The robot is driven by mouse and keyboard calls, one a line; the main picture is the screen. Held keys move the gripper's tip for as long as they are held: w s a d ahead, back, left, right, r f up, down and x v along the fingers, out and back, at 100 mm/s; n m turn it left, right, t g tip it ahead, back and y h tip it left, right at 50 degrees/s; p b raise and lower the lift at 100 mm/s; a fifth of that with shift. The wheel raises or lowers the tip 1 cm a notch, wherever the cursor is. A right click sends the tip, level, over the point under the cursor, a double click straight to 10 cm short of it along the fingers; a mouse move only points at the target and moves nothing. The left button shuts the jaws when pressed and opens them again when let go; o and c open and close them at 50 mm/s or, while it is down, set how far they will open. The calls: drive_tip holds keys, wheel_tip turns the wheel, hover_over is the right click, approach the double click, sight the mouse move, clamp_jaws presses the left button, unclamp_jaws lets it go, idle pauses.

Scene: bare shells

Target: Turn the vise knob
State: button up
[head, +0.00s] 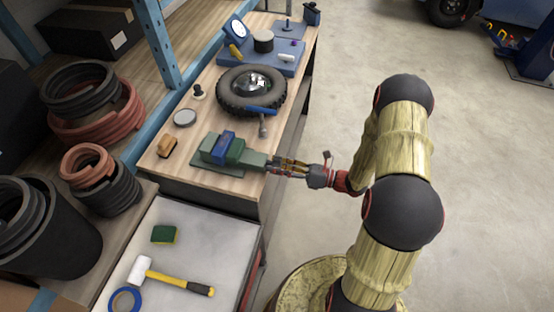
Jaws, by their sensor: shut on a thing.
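The green vise (232,151) sits on the near end of the wooden workbench, with a blue block (223,146) at its top. My gripper (273,165) reaches in from the right at the vise's right end, over the bench edge. Its fingers are shut on the vise knob, which they hide. The fingers lie about level with the vise's right end. I cannot make out how far the knob is turned.
A tire (236,92) with a blue-handled tool lies behind the vise on the bench. A brown brush (167,147) and a round tin (185,118) are left of it. A mallet (170,279) and sponge (164,235) lie on the nearer grey top. Open floor is right.

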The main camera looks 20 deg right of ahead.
drive_tip(key=m+p, duration=0.5)
drive_tip(key=m, duration=0.1)
drive_tip(key=shift+r+m, duration=0.15)
drive_tip(key=shift+m, duration=0.15)
drive_tip(key=m+p, duration=0.3)
drive_tip(key=m, duration=0.3)
drive_tip(key=shift+f+m+p, duration=0.2)
drive_tip(key=shift+m+p, duration=0.1)
drive_tip(key=o, duration=1.1)
drive_tip(key=v, duration=1.2)
